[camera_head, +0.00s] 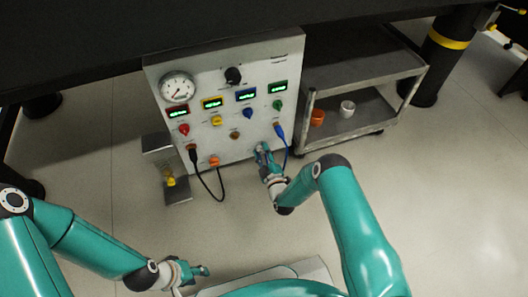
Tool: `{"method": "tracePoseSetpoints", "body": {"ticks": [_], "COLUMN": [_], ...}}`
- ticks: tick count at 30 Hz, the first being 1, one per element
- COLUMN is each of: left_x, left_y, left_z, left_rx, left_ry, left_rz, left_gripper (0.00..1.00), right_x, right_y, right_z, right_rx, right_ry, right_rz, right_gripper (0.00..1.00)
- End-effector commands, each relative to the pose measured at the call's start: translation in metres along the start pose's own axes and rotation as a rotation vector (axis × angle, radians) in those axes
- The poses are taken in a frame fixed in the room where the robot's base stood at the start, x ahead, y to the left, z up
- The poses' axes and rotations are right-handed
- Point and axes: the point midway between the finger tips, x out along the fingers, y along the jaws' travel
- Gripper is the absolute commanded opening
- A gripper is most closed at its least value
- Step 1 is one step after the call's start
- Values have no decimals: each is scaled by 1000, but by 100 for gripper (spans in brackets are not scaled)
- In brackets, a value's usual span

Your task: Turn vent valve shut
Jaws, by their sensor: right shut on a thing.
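A grey control panel (165,108) carries several coloured knobs: red (184,129), yellow (216,120), green (277,105), brown (234,135) and orange (214,160). My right gripper (262,151) is at the panel's lower right, shut on a small part that its fingers hide. The labels are too small to read, so I cannot confirm by sight that this part is the vent valve. My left gripper (200,271) is low in the picture, away from the panel; its fingers are too small to judge.
A blue cable (287,150) hangs close to the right gripper; a black cable (212,190) loops from the panel's left. A round gauge (177,87) sits at the upper left. A small stand (178,192) holds a yellow item. A grey cart (367,130) carries orange and white cups.

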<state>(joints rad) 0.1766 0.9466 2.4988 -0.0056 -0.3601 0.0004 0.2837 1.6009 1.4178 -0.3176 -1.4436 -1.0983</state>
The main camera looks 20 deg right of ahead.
Motion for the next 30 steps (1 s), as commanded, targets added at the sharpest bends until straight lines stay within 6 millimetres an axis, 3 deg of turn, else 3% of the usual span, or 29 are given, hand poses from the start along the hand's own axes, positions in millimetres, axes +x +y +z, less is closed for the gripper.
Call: {"method": "tracePoseSetpoints", "body": {"ticks": [18,30], "left_x": [-3,-4], "left_y": [1,2], "left_z": [0,0], "left_rx": [0,0], "left_ry": [0,0], "left_rz": [0,0], "left_gripper": [40,40], "right_x": [0,0], "right_y": [-4,-6], "right_z": [-1,-1], "right_rx": [-561,-750], "right_ry": [5,8], "right_rz": [-6,-8], "right_gripper": [1,1]}}
